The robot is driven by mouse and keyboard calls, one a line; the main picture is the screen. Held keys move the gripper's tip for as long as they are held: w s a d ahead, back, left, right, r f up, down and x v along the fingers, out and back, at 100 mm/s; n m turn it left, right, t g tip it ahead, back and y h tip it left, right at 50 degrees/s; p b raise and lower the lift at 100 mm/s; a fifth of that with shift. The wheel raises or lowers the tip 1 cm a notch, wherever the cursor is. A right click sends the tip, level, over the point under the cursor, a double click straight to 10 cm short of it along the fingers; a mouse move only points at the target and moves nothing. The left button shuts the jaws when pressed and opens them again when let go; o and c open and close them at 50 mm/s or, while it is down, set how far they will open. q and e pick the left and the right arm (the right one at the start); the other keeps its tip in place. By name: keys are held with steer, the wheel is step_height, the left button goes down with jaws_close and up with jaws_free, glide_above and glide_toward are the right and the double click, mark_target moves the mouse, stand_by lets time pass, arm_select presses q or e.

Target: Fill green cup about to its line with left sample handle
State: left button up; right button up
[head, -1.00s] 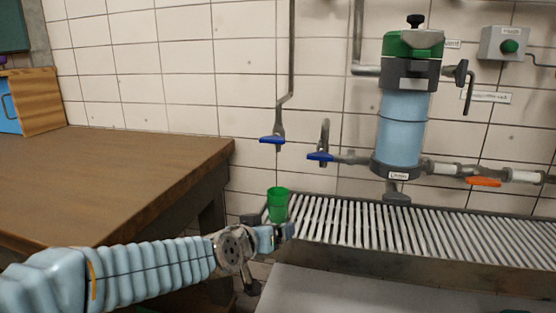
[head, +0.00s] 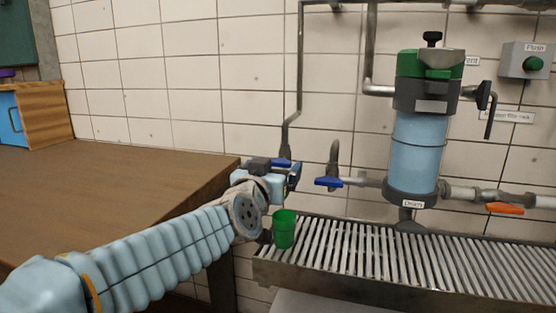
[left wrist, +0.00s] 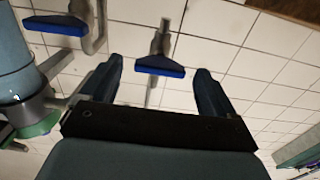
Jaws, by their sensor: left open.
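The green cup (head: 284,229) stands upright on the left end of the slatted drain grate, below the left sample pipe; its inside is too small to read for a level or line. My left gripper (head: 292,172) is raised above the cup in the head view, in front of the left sample handle and mostly hiding it. In the left wrist view, the blue left sample handle (left wrist: 160,66) lies between and beyond the two spread fingers of my left gripper (left wrist: 160,80), with space either side. My right gripper is out of view.
A second blue handle (head: 328,182) is just right of my gripper and also shows in the left wrist view (left wrist: 55,25). The filter housing (head: 418,150) and orange handle (head: 505,209) are further right. The wooden table (head: 110,190) edge is at left.

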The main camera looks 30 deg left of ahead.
arm_select(q)
steer(key=shift+x, duration=1.5)
